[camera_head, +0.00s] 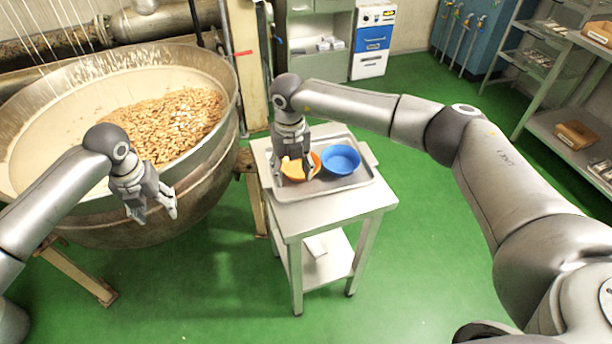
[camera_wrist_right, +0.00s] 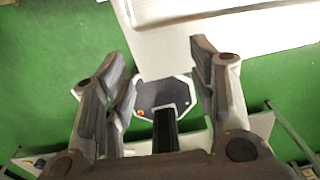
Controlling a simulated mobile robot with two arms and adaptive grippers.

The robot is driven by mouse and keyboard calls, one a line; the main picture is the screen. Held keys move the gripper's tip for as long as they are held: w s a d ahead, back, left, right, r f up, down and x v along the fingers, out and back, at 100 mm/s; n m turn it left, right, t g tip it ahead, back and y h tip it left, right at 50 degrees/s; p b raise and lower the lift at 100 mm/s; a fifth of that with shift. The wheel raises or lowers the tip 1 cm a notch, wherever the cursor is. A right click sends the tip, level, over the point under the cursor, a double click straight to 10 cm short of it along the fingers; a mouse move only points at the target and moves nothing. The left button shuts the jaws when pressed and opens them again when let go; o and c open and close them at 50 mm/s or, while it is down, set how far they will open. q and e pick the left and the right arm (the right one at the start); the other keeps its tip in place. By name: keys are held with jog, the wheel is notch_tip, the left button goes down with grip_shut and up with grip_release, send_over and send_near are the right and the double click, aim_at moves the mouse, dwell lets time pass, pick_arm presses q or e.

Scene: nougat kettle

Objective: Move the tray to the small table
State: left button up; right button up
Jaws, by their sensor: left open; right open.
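The grey metal tray (camera_head: 347,183) lies on a small metal table (camera_head: 310,217). It holds an orange bowl (camera_head: 293,174) on its left and a blue bowl (camera_head: 341,158) on its right. My right gripper (camera_head: 294,162) points down at the orange bowl and hides part of it. I cannot tell whether it touches the bowl. In the right wrist view its fingers (camera_wrist_right: 162,88) are spread with nothing between them. My left gripper (camera_head: 156,208) is open and empty, in front of the kettle and left of the table, apart from the tray.
Shelves (camera_head: 560,110) stand at the far right, and a cabinet (camera_head: 372,42) stands at the back. Green floor (camera_head: 420,270) is clear right of the table.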

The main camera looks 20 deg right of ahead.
notch_tip(320, 180, up, 12)
jog(key=d, duration=0.1)
jog(key=shift+w, duration=0.25)
jog(key=shift+a+f, duration=0.1)
jog(key=shift+f, duration=0.05)
dwell(0.4)
